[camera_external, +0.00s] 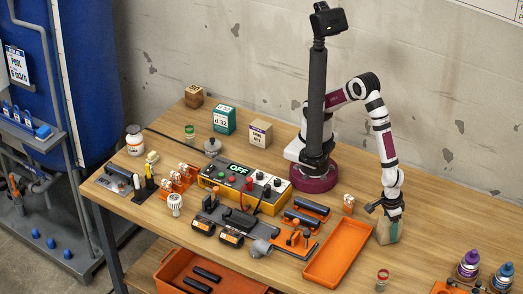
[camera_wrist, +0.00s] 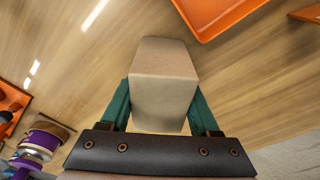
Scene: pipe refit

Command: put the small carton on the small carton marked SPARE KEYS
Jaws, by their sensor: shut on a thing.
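A small plain beige carton (camera_external: 387,233) is between the jaws of my gripper (camera_external: 388,214), at the right of the bench near the orange tray. In the wrist view the carton (camera_wrist: 163,75) sits between the two green fingers of my gripper (camera_wrist: 163,108), which press on its sides. Whether its underside touches the bench is unclear. Another small beige carton (camera_external: 260,135) with a white label stands upright at the back of the bench, left of my arm's base. Its small print looks like SPARE KEYS. Its top is bare.
A teal carton (camera_external: 224,121) and a brown box (camera_external: 193,97) stand left of the labelled carton. An orange tray (camera_external: 338,257) lies left of my gripper. The control box marked OFF (camera_external: 243,185) stands in front of the labelled carton. Purple and blue bottles (camera_external: 468,265) are at the right front.

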